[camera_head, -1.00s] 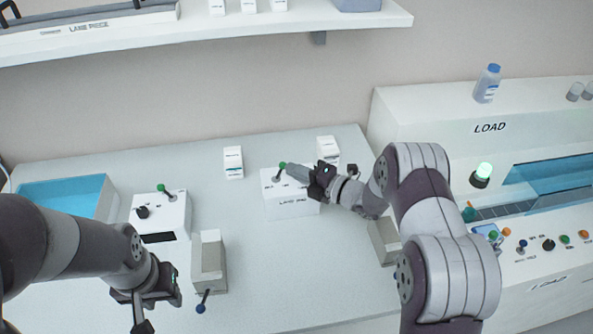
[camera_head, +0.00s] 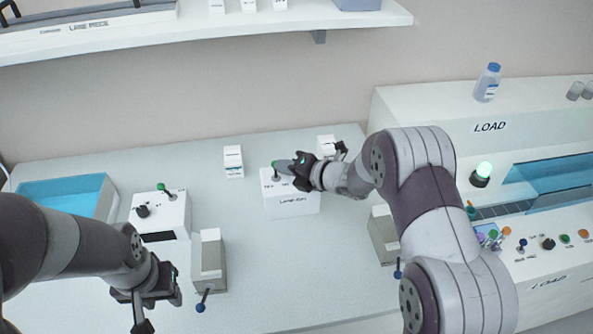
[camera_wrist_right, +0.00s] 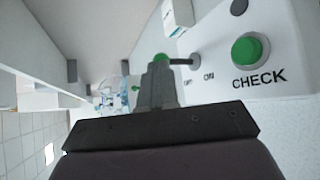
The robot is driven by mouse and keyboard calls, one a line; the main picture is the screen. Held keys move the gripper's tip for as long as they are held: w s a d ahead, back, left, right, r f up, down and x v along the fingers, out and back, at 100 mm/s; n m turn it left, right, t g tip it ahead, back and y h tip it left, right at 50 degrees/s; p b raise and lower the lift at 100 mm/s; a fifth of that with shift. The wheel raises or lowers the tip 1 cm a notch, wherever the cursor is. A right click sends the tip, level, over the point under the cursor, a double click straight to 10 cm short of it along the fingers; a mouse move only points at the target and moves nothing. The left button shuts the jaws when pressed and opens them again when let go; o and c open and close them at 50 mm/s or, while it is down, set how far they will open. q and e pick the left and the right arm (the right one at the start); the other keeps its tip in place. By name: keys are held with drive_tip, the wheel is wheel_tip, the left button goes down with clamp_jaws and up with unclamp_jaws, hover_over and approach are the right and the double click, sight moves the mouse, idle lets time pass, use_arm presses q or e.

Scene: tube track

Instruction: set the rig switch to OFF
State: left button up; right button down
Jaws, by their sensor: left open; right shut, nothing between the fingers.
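The rig switch is a lever with a green knob (camera_head: 275,163) on a white box (camera_head: 292,204) in the middle of the table. In the head view the lever stands nearly upright, tipped slightly left. My right gripper (camera_head: 284,167) is shut and empty, its tips against or just right of the knob. In the right wrist view the green knob (camera_wrist_right: 160,57) shows just beyond the fingers (camera_wrist_right: 160,75), with OFF and ON labels beside the lever's base. The contact itself is hidden. My left gripper (camera_head: 146,312) is open at the lower left, away from the box.
Another white box (camera_head: 163,214) with a green-knobbed lever and a black knob stands left, beside a blue tray (camera_head: 65,195). A grey holder (camera_head: 209,262) stands in front. Small white boxes (camera_head: 233,161) stand behind. The LOAD machine (camera_head: 490,127) is at right.

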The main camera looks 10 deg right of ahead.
drive_tip(key=shift+a+n+h+b, duration=0.3)
drive_tip(key=shift+a+n+h, duration=0.1)
drive_tip(key=shift+a+h, duration=0.15)
drive_tip(key=shift+r, duration=0.2)
drive_tip(key=shift+r+p, duration=0.6)
drive_tip(key=shift+r, duration=0.15)
